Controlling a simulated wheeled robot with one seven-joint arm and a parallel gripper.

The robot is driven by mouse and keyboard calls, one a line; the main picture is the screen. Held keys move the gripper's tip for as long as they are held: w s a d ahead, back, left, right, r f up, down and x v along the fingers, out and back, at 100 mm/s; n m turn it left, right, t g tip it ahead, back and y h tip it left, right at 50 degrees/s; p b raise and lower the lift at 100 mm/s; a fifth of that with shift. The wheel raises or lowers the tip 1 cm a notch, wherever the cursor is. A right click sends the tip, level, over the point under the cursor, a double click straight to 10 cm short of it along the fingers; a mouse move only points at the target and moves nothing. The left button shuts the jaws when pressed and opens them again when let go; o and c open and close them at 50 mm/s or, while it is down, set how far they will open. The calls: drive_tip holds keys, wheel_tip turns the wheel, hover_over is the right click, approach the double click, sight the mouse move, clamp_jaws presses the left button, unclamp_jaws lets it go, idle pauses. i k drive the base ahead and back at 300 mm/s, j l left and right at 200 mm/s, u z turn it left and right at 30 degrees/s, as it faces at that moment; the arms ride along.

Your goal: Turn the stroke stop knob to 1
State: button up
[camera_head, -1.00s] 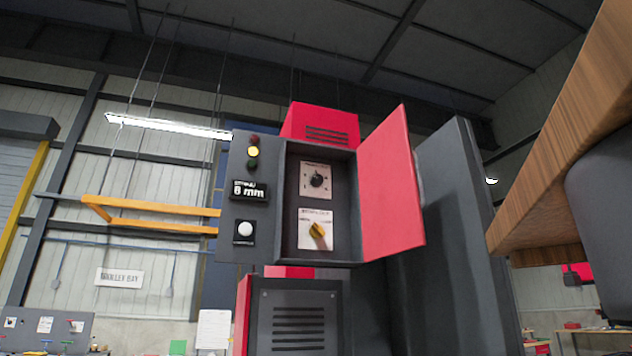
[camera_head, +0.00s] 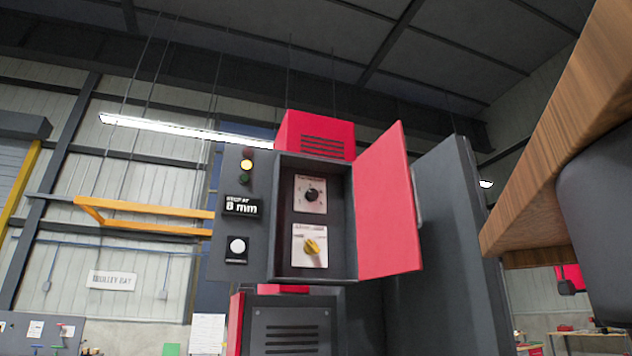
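Two knobs sit inside an open control box (camera_head: 348,222) on the machine. The upper one is a black knob (camera_head: 311,196) on a white dial plate with small marks. The lower one is a yellow knob (camera_head: 312,247) on a white plate. The lettering on both plates is too small to read, so I cannot tell which is the stroke stop knob or where it points. My gripper is not in view.
The red box door (camera_head: 388,205) stands open to the right. Left of the box are a lit yellow lamp (camera_head: 246,165), an "8 mm" display (camera_head: 242,206) and a white button (camera_head: 237,246). A wooden slab (camera_head: 560,130) fills the upper right. An orange rail (camera_head: 150,231) is at left.

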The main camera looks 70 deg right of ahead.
sight(311, 195)
drive_tip(key=k+l, duration=0.1)
drive_tip(key=l, duration=0.3)
drive_tip(key=k+l, duration=0.1)
drive_tip(key=l, duration=0.65)
drive_tip(key=k+l+u, duration=0.1)
drive_tip(key=l, duration=0.3)
drive_tip(key=k, duration=0.05)
